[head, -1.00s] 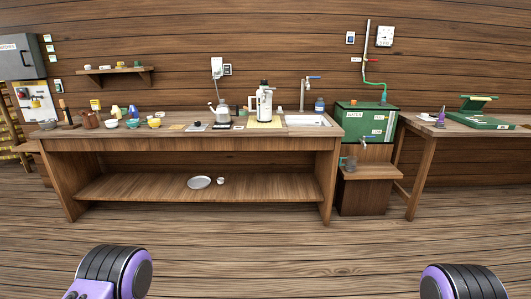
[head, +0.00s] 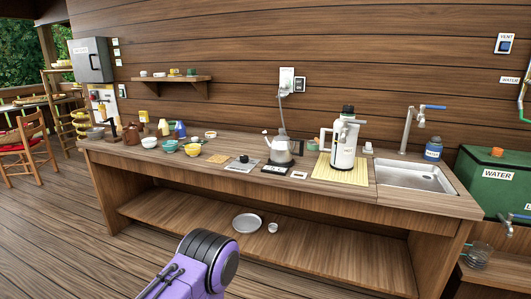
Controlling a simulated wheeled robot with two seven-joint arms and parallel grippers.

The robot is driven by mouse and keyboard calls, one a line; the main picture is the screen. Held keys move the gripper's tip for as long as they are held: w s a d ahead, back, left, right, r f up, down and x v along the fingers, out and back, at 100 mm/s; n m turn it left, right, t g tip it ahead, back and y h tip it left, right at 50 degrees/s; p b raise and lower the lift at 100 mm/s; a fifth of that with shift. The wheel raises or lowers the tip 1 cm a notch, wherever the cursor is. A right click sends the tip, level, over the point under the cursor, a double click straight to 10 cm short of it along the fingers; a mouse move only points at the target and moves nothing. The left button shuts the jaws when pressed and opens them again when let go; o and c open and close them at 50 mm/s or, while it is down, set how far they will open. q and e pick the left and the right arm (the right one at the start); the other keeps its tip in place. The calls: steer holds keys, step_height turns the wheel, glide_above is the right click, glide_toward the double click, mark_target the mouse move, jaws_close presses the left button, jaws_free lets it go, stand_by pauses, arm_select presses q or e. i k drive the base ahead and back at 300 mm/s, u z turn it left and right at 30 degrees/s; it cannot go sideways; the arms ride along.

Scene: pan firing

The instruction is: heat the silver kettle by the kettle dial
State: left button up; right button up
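The silver kettle (head: 281,150) stands upright on a dark base (head: 277,169) on the wooden counter, left of a white dispenser. A small white label or panel lies at the base's front. The kettle dial is too small to pick out for certain. A grey plate with a black knob-like piece (head: 243,160) lies just left of the kettle. A purple and black part of my arm (head: 205,262) shows at the bottom, well short of the counter. Neither of my grippers is in view.
The white dispenser (head: 344,146) stands on a bamboo mat right of the kettle. A sink (head: 415,177) and tap (head: 408,128) lie further right. Bowls (head: 193,149) and bottles stand left. A shelf below holds a metal plate (head: 247,223). The floor before the counter is clear.

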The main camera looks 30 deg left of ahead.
mark_target(244, 158)
steer(key=i, duration=0.3)
steer(key=u, duration=2.3)
steer(key=i, duration=2.25)
steer(key=z, duration=1.3)
